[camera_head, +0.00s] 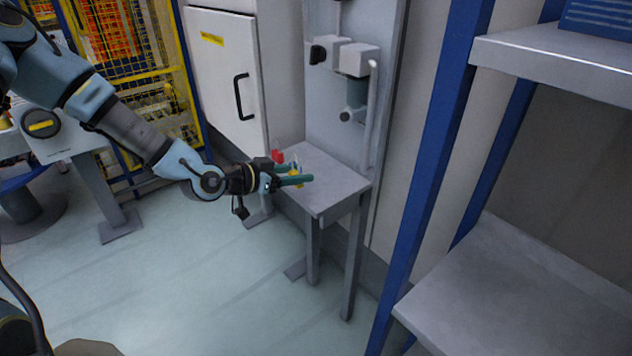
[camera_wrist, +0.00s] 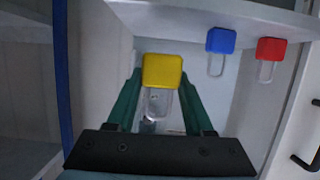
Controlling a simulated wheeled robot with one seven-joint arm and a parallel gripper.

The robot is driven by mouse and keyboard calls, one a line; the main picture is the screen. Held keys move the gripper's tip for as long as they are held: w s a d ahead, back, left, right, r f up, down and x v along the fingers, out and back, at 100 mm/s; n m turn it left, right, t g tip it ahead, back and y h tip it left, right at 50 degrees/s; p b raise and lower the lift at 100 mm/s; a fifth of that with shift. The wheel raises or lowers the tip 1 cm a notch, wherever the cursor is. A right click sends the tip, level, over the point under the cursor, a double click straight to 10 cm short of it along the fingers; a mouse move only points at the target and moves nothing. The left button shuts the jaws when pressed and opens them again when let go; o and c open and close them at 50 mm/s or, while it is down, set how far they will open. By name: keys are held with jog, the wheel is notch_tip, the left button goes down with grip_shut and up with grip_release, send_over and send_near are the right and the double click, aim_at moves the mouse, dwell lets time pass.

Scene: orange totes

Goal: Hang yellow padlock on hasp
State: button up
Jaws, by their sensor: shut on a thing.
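The yellow padlock (camera_wrist: 162,71) is between the green fingers of my gripper (camera_wrist: 160,100) in the wrist view. Its clear shackle points down in that picture, toward the palm. My gripper is shut on it. In the head view my gripper (camera_head: 291,174) is over the small grey table, with a bit of the yellow padlock (camera_head: 299,184) showing by the fingers. A blue padlock (camera_wrist: 221,40) and a red padlock (camera_wrist: 270,49) are apart from the gripper; the red one also shows in the head view (camera_head: 277,156). I cannot make out the hasp clearly.
The grey table (camera_head: 325,183) stands against an upright grey panel (camera_head: 328,110) carrying white boxes (camera_head: 357,59) and a handle-like pipe. A white cabinet (camera_head: 222,75) is to its left. A blue-framed shelf (camera_head: 540,290) is at right. The floor in front is clear.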

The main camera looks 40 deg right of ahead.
jog(key=shift+w+a, duration=0.1)
jog(key=shift+a, duration=2)
